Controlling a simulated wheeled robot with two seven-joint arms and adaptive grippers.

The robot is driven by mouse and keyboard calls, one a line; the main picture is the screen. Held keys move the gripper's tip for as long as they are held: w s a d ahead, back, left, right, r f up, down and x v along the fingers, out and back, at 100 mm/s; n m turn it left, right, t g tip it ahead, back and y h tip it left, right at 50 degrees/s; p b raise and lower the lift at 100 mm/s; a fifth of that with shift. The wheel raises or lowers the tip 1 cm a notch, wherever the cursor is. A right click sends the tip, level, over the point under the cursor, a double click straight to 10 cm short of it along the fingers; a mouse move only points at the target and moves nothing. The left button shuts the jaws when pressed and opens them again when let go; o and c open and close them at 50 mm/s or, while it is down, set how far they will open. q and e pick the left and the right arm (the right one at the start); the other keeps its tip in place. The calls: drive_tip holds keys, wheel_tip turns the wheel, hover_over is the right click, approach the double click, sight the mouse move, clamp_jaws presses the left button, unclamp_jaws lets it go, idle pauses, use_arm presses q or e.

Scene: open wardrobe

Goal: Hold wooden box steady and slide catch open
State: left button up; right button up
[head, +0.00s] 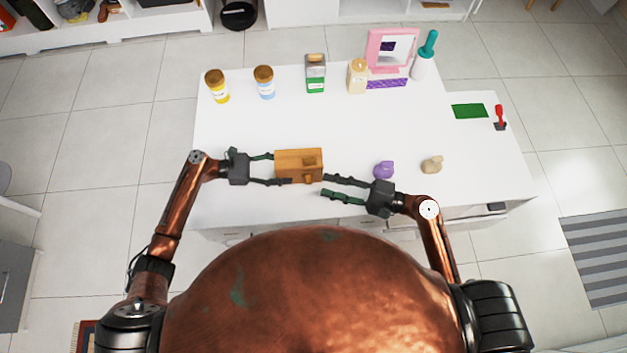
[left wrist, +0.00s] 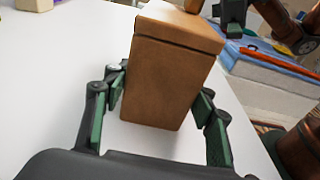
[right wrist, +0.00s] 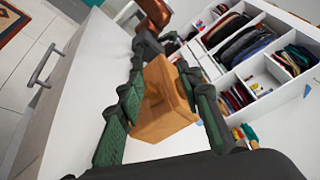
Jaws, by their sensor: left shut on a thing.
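The wooden box (head: 300,158) stands near the front edge of the white table. Its small brown catch (head: 308,177) is on the side facing me. My left gripper (head: 275,170) is shut on the box from the left; in the left wrist view the box (left wrist: 165,80) is between its fingers. My right gripper (head: 325,186) is open just right of the box, its fingers spread and empty. In the right wrist view the box (right wrist: 165,125) shows beyond and between those fingertips. I cannot tell whether a right finger touches the catch.
A purple object (head: 383,169) and a beige object (head: 432,164) stand close to my right gripper. Jars (head: 217,87), bottles and a pink mirror (head: 372,48) line the back of the table. The table's middle is clear.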

sight(308, 179)
drive_tip(key=d+f+n, duration=0.1)
drive_tip(key=d, duration=0.1)
drive_tip(key=d+f+n, duration=0.2)
drive_tip(key=d+f+n+t, duration=0.1)
drive_tip(key=f, duration=0.1)
drive_tip(key=shift+s+d+n, duration=0.3)
drive_tip(key=shift+d, duration=0.1)
drive_tip(key=x, duration=1.1)
drive_tip(key=shift+w+a, duration=0.15)
drive_tip(key=shift+a, duration=0.25)
drive_tip(key=shift+r, duration=0.1)
drive_tip(key=shift+c, duration=0.6)
clamp_jaws()
